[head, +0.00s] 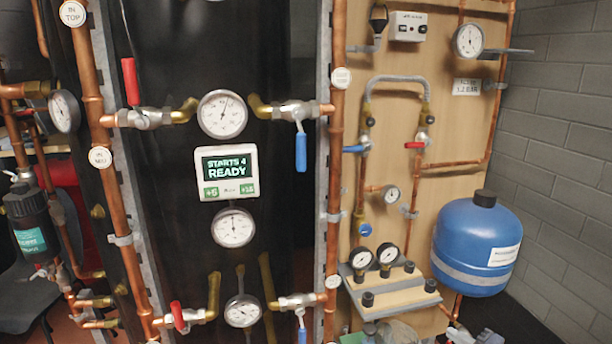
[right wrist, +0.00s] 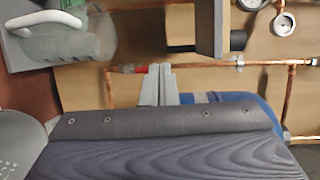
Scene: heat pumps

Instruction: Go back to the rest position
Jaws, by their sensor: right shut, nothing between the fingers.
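My right gripper (right wrist: 157,84) shows in the right wrist view. Its two pale grey fingers are together with nothing between them. They stand in front of the wooden board and its copper pipes, touching none of them as far as I can see. I cannot make out either gripper clearly in the head view. My left gripper is in neither view.
A blue tank (head: 476,244) stands at the right by the grey brick wall. A shelf (head: 392,296) juts from the wooden board. A clear jug (right wrist: 66,40) is near the gripper. A display (head: 227,172) reads "STARTS 4 READY" among gauges and valves.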

